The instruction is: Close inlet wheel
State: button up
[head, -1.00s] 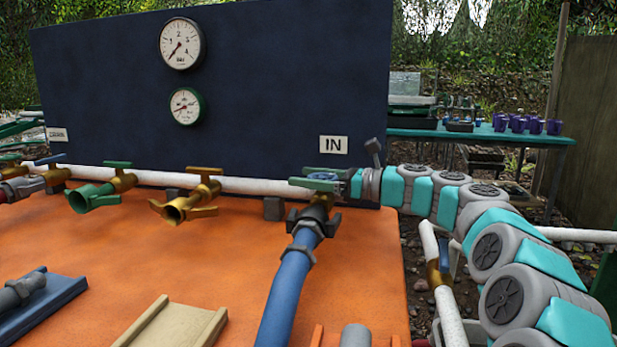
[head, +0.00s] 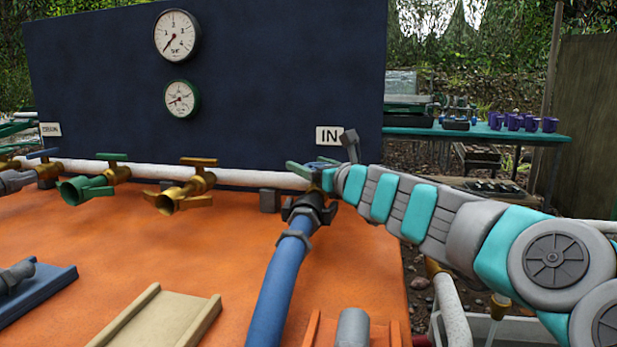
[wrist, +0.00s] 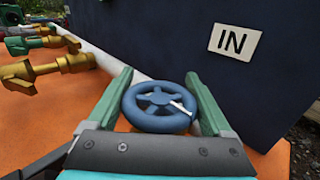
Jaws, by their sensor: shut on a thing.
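The inlet wheel is a small blue spoked handwheel (wrist: 158,98) below the IN label (wrist: 234,41). In the wrist view my gripper (wrist: 158,82) has one green finger on each side of the wheel, shut on its rim. A light streak lies across the wheel's right side. In the head view my gripper (head: 309,171) is at the right end of the white pipe (head: 238,178), above the blue hose (head: 283,277). My wrist mostly hides the wheel there.
Brass (head: 184,187) and green (head: 90,182) taps stand along the pipe to the left. Two gauges, upper (head: 177,35) and lower (head: 181,99), sit on the dark panel (head: 270,80). The orange tabletop (head: 200,250) has open room. Purple mugs (head: 515,122) stand on a back table.

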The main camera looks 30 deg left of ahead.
jog(key=shift+w+d+m+t+h+b, duration=0.1)
jog(key=shift+w+m+t+h+b, duration=0.1)
jog(key=shift+m+t+h+b, duration=0.8)
jog(key=shift+t+b, duration=0.4)
jog(key=shift+t, duration=0.1)
jog(key=shift+r, duration=0.15)
jog(key=o, duration=1.1)
jog(key=shift+o, duration=0.2)
jog(key=shift+w, duration=0.1)
jog(key=shift+d, duration=0.1)
jog(key=b+v, duration=0.1)
jog(key=v, duration=0.5)
jog(key=shift+b, duration=0.35)
jog(key=shift+v, duration=0.85)
